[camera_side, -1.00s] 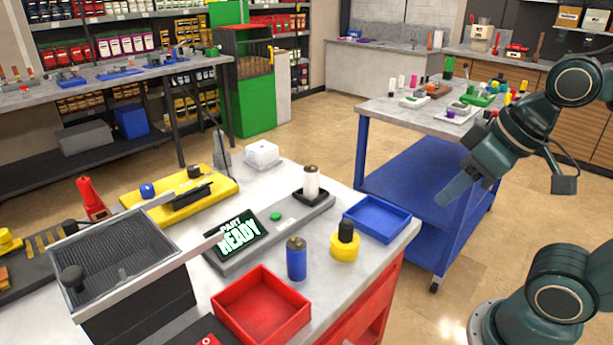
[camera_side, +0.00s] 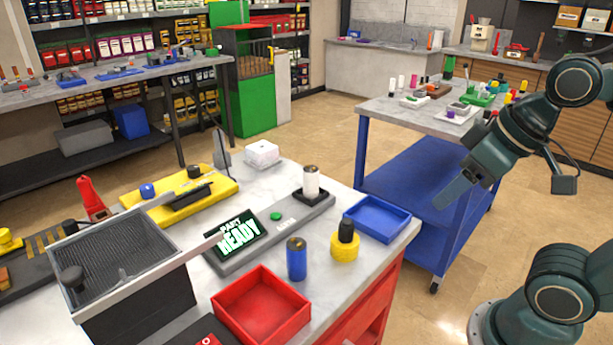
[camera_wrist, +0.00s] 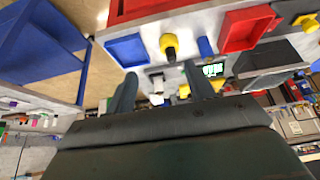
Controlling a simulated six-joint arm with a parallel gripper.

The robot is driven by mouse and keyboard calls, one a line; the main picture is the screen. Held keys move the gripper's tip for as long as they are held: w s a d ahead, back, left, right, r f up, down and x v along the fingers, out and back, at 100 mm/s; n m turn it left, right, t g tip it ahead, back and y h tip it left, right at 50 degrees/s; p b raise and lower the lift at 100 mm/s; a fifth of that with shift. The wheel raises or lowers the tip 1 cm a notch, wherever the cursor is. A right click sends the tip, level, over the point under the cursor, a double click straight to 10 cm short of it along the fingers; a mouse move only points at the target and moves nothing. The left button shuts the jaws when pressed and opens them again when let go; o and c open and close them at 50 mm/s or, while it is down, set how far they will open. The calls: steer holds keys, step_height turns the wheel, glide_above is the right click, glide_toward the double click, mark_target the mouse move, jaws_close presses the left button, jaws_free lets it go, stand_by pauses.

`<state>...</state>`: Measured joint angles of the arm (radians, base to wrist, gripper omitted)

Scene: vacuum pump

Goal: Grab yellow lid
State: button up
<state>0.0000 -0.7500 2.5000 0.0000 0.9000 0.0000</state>
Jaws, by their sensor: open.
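The yellow lid (camera_side: 344,248), a round yellow piece with a black upright knob, stands on the light tabletop near its right edge, between a blue tray and a blue cylinder. In the wrist view the yellow lid (camera_wrist: 169,41) shows beyond the fingertips. My gripper (camera_side: 440,203) hangs to the right of the table, above the floor, well apart from the lid. In the wrist view my gripper (camera_wrist: 159,70) has its two fingers spread with nothing held between them.
A blue tray (camera_side: 377,218) lies behind the lid, and a blue cylinder (camera_side: 297,260) stands to its left. A red tray (camera_side: 261,308) is at the front. A blue cart (camera_side: 416,208) stands behind.

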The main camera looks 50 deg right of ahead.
steer(key=m+g, duration=0.6)
steer(key=m, duration=1)
glide_above(346, 222)
steer(key=shift+f, duration=1.55)
steer(key=shift+f, duration=4.3)
steer(key=shift+f, duration=0.1)
